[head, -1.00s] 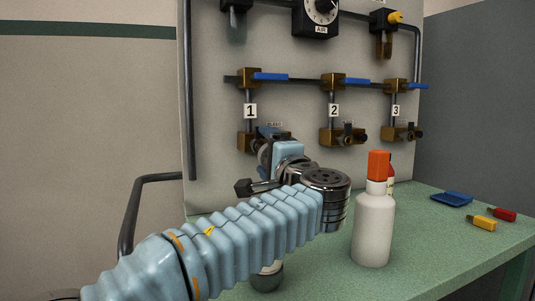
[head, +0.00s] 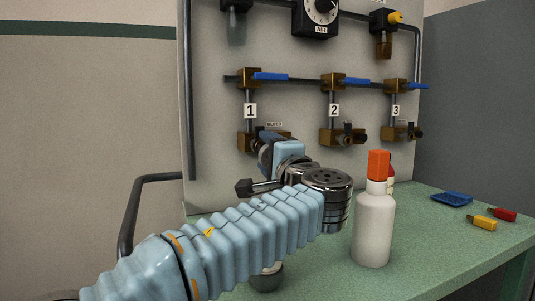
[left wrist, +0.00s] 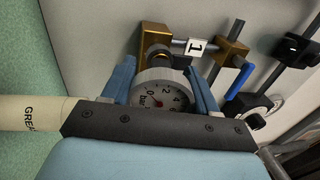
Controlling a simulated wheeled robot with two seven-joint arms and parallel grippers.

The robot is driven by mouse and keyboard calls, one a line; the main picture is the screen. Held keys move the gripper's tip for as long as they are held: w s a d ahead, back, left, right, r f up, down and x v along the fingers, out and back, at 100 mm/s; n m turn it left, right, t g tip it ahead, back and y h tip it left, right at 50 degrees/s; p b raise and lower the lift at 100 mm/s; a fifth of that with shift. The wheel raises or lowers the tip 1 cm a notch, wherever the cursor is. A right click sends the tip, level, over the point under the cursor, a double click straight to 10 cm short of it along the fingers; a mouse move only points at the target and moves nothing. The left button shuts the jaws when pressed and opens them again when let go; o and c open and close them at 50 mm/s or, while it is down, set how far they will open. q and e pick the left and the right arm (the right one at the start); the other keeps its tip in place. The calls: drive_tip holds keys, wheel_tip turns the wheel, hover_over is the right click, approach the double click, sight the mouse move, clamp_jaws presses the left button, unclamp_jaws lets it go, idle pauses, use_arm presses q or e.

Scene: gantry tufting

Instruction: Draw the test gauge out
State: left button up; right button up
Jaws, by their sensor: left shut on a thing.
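The test gauge (left wrist: 161,93) shows in the left wrist view as a round grey-rimmed dial marked "bar", just in front of the brass block of station 1 (left wrist: 153,40). My left gripper (left wrist: 162,88) is shut on the gauge, one blue finger on each side of it. Whether the gauge's stem is still in the block's outlet cannot be told. In the head view, my left gripper (head: 276,152) is just below and in front of the brass block under label 1 (head: 250,140), and mostly hides the gauge. My right gripper is not in view.
A white bottle with an orange cap (head: 373,228) stands on the green bench (head: 430,240) right of my wrist, a red-and-white one behind it. A blue tray (head: 452,199) and red and yellow tags lie farther right. Stations 2 and 3 have brass blocks. A cylinder lettered "GREA" (left wrist: 30,113) is close by.

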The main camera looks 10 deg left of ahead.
use_arm(q)
drive_tip(key=shift+r+b+v, duration=0.1)
drive_tip(key=shift+b+v, duration=0.2)
drive_tip(key=shift+v, duration=0.45)
drive_tip(key=shift+r+b+v, duration=0.15)
drive_tip(key=shift+b+v, duration=0.1)
drive_tip(key=shift+v, duration=0.5)
